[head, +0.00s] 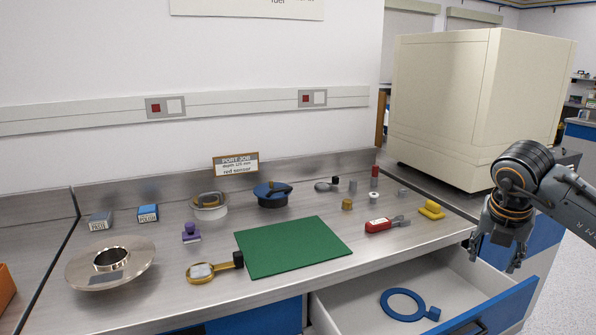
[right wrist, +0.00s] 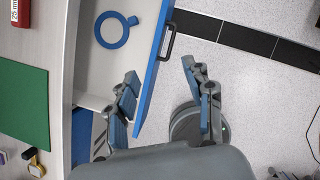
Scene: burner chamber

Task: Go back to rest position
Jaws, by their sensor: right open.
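My right gripper (head: 497,249) is at the right of the head view, open and empty. It hangs over the right end of an open drawer (head: 345,302) with a blue front. In the right wrist view its two fingers (right wrist: 165,104) stand wide apart with nothing between them, near the drawer's blue front (right wrist: 157,70) and black handle (right wrist: 167,41). My left gripper is in neither view.
A blue ring with a tab (head: 403,304) lies in the drawer. A green mat (head: 292,247), a red tool (head: 380,226), a magnifier (head: 201,271) and a metal flanged disc (head: 110,264) lie on the steel bench (head: 220,306). A large beige cabinet (head: 440,104) stands behind.

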